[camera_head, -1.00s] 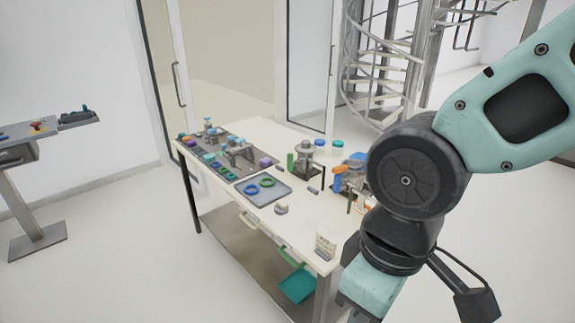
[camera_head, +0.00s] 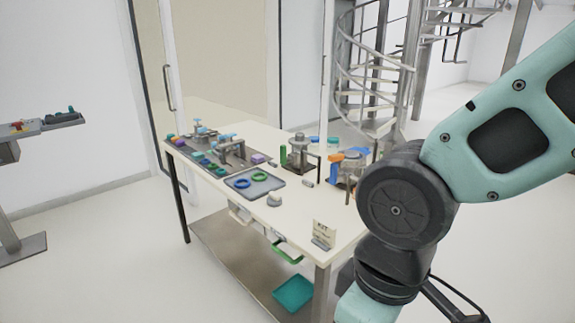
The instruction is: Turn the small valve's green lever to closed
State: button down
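A small metal valve fitting with an upright green lever (camera_head: 283,156) stands toward the back right of the white table (camera_head: 306,229). To its right is another metal fitting with an orange lever (camera_head: 336,168) and blue parts. The lever's exact setting is too small to tell. My arm fills the right side of the picture, to the right of the table's front end. My gripper is below the picture edge, so its fingers do not show.
A grey tray (camera_head: 269,193) holds a blue ring and a green ring. A small sign (camera_head: 323,235) stands near the table's front corner. A teal bin (camera_head: 293,292) is on the lower shelf. A side stand (camera_head: 40,124) is at far left. The floor left of the table is clear.

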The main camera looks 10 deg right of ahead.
aim_at(284, 160)
jog(key=i+j+u, duration=0.2)
jog(key=i+u, duration=0.25)
jog(key=i, duration=0.4)
jog(key=i+l+u, duration=0.15)
jog(key=i+u, duration=0.3)
jog(key=i, duration=0.4)
